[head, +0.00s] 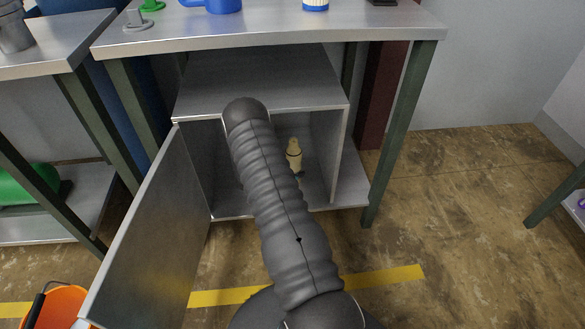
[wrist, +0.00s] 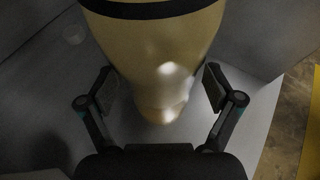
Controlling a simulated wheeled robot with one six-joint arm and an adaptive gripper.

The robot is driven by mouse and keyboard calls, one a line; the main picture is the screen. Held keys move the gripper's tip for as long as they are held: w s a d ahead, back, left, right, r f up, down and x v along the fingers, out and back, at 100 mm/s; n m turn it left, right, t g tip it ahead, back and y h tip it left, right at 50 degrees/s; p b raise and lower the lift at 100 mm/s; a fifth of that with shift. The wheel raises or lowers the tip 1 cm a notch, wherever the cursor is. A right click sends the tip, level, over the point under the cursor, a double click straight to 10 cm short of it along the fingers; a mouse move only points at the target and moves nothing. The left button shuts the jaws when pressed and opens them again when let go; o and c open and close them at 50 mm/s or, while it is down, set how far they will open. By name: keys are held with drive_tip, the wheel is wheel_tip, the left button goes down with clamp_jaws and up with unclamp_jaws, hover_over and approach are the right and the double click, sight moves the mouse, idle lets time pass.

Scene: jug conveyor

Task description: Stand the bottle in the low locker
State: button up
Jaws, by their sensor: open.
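The tan bottle (head: 294,155) stands upright inside the low locker (head: 343,135), right of my arm in the head view. In the wrist view the bottle (wrist: 160,45) fills the upper middle, with a dark band around it. My gripper (wrist: 160,88) is open, one finger on each side of the bottle, with gaps showing between fingers and bottle. In the head view my arm hides the gripper and part of the locker's inside. The locker's door (head: 150,235) is swung open to the left.
The locker sits under a bench (head: 270,30) with green legs, its top carrying a blue mug (head: 222,5). An orange bucket (head: 58,308) stands at the lower left by the door. A faint pale round thing (wrist: 73,34) shows at the wrist view's upper left. The floor at right is clear.

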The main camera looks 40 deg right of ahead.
drive_tip(key=v, duration=1.1)
drive_tip(key=s+a+r+m+y, duration=0.2)
drive_tip(key=s+a+r+m, duration=0.15)
drive_tip(key=r, duration=0.55)
drive_tip(key=s+a+r+m+g+y, duration=0.1)
drive_tip(key=s+a+r+m, duration=0.25)
drive_tip(key=r, duration=0.55)
drive_tip(key=s+a+r+m+y, duration=0.2)
drive_tip(key=s+r+m, duration=0.2)
drive_tip(key=r, duration=0.6)
drive_tip(key=s+a+r+m+t+y, duration=0.3)
drive_tip(key=s+a+r, duration=0.3)
drive_tip(key=s+a, duration=0.2)
drive_tip(key=s+a+r+m+t+y, duration=0.3)
drive_tip(key=s+a+r+m+y, duration=0.1)
drive_tip(key=s+a, duration=0.5)
drive_tip(key=shift+s+a+r+y+b, duration=0.3)
drive_tip(key=shift+s+r+y, duration=0.4)
drive_tip(key=shift+s+r, duration=0.45)
drive_tip(key=shift+w+r, duration=0.1)
